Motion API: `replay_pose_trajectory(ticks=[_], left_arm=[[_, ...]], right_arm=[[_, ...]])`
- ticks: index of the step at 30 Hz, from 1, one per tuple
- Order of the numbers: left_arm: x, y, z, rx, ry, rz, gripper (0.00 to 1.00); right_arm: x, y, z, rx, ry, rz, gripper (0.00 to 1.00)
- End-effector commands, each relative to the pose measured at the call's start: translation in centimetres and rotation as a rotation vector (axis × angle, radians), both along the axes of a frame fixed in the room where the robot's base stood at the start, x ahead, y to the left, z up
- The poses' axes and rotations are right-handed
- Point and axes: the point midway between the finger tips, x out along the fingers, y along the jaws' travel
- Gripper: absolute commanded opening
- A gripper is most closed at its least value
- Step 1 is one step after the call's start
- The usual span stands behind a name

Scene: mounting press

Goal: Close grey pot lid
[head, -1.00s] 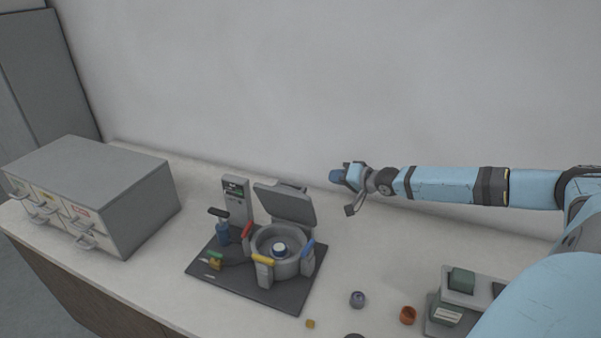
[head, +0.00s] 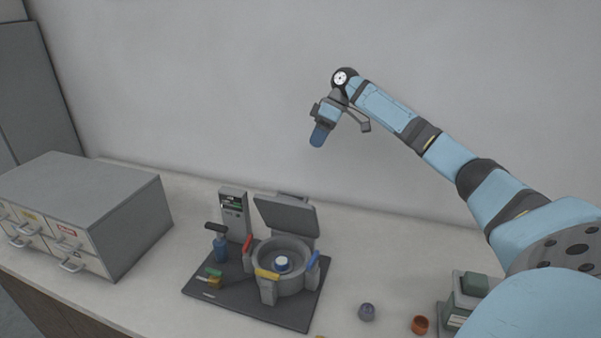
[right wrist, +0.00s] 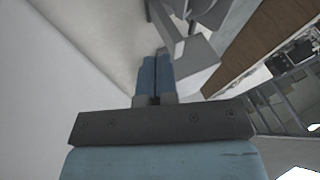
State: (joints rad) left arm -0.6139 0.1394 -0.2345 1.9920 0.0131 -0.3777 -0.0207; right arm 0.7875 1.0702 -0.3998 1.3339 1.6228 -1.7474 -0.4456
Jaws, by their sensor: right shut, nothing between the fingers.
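The grey pot (head: 259,261) stands on a dark base plate in the head view, with a white and blue round piece (head: 282,263) inside it. Its grey lid (head: 286,215) stands open, tilted up at the back of the pot. Clamps with red, yellow and blue handles sit around the rim. My right gripper (head: 318,137) is in the air, above and to the right of the lid, pointing down and apart from it. It is shut and empty; its blue fingers (right wrist: 155,78) are together in the right wrist view. My left gripper is not in view.
A grey drawer cabinet (head: 88,205) stands at the left. A wall is behind.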

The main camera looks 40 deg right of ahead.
Motion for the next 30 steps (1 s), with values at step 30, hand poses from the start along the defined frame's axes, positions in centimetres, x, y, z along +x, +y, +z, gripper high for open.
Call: replay_pose_trajectory(ticks=[30], left_arm=[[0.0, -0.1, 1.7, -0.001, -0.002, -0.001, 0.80]], right_arm=[[-0.6, 7.9, -10.2, -0.002, 0.002, -0.003, 0.00]])
